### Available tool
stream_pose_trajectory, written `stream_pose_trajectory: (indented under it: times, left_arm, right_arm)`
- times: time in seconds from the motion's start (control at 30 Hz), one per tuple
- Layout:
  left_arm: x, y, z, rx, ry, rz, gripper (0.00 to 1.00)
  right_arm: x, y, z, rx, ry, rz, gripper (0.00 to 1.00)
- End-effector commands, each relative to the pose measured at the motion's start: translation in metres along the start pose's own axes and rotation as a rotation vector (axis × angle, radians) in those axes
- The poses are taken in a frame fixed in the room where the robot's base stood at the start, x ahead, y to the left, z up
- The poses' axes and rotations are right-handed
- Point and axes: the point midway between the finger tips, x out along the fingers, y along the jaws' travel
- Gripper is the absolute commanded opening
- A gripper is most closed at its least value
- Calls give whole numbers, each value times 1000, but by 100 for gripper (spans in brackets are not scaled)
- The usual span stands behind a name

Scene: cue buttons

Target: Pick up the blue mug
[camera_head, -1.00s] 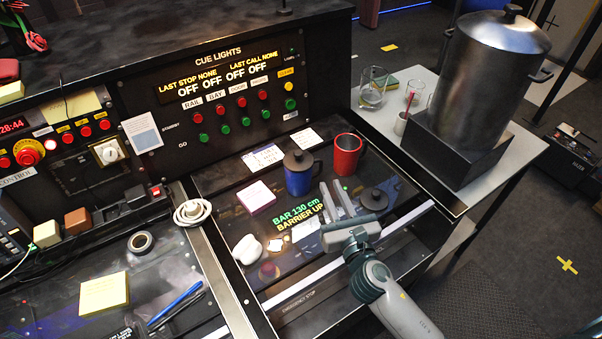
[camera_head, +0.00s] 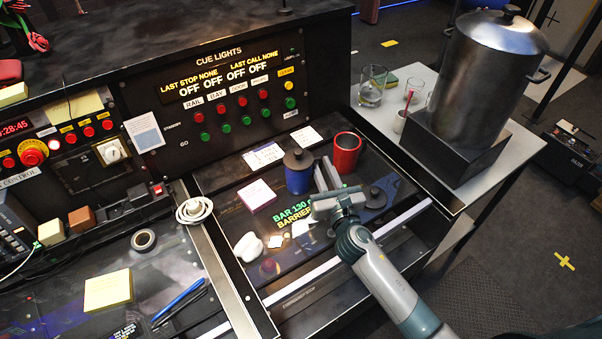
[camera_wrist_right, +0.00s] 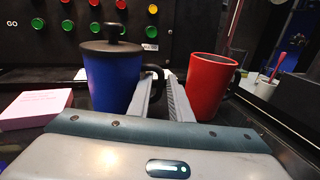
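The blue mug (camera_head: 298,180) with a black lid stands upright on the desk panel. In the right wrist view the blue mug (camera_wrist_right: 110,82) is just left of the fingers, its black handle pointing right. My right gripper (camera_head: 326,174) is beside the mug on its handle side. In the wrist view the fingers of my right gripper (camera_wrist_right: 163,88) are apart, with the handle at the gap near their tips; whether they touch it is unclear. The red mug (camera_head: 346,154) stands just right of the fingers. My left gripper is out of view.
A loose black lid (camera_head: 375,197) lies right of my right gripper. A pink note pad (camera_head: 256,196) and a white lumpy object (camera_head: 249,247) lie to the left. The cue lights panel (camera_head: 225,90) rises behind. A large metal urn (camera_head: 490,75) stands at the right.

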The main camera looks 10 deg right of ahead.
Motion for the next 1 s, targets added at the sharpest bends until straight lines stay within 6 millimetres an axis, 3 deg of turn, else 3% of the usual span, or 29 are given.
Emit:
stream_pose_trajectory:
  times: [0.43, 0.97, 1.0]
  left_arm:
    - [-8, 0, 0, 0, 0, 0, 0]
    - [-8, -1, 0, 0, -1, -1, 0]
    - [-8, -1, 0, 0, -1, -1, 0]
  right_arm:
    - [51, 0, 1, 1, -1, -1, 18]
    - [55, 0, 0, 0, 0, 0, 18]
    - [54, 0, 0, 0, 0, 0, 14]
